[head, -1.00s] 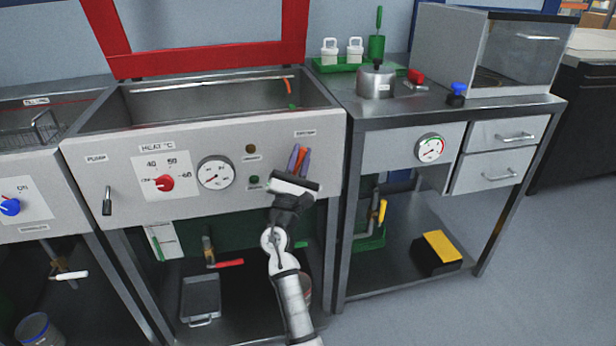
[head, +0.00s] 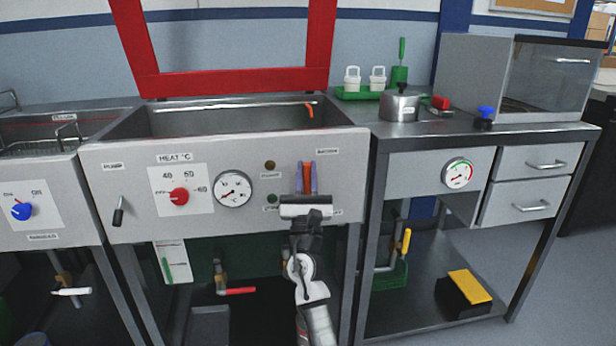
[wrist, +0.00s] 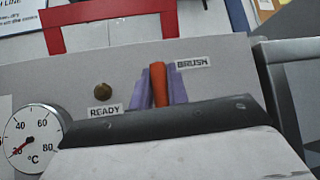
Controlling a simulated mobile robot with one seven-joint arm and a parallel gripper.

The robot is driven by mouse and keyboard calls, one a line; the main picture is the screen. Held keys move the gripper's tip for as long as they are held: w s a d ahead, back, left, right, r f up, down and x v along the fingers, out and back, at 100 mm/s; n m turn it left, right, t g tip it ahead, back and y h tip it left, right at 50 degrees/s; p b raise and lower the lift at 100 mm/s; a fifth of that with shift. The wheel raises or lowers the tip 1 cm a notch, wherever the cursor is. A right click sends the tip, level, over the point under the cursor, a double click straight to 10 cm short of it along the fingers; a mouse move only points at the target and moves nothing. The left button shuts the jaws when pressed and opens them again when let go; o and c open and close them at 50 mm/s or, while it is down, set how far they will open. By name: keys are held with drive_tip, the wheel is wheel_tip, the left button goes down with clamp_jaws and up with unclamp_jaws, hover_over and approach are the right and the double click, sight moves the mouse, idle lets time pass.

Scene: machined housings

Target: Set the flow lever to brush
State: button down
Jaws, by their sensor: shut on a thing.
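The flow lever (head: 307,177) is an orange handle on the grey front panel of the sink unit. My gripper (head: 307,178) has its two purple fingers on either side of it, closed on it. The lever points about straight up in the head view. In the wrist view the lever (wrist: 159,85) stands between the fingers, and its base is hidden behind my gripper's body. The BRUSH label (wrist: 193,63) is just right of the lever's top; it also shows in the head view (head: 327,151). A lower label is partly covered by my gripper.
Left of the lever are a brown READY lamp (head: 270,165), a green button or lamp (head: 272,198), a round gauge (head: 233,189), a red heat knob (head: 179,196) and the pump switch (head: 118,212). A steel bench (head: 400,143) adjoins on the right.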

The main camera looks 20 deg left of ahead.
drive_tip(key=shift+a, duration=0.1)
drive_tip(key=c, duration=1.4)
unclamp_jaws()
drive_tip(key=shift+o, duration=0.2)
drive_tip(key=shift+f, duration=0.1)
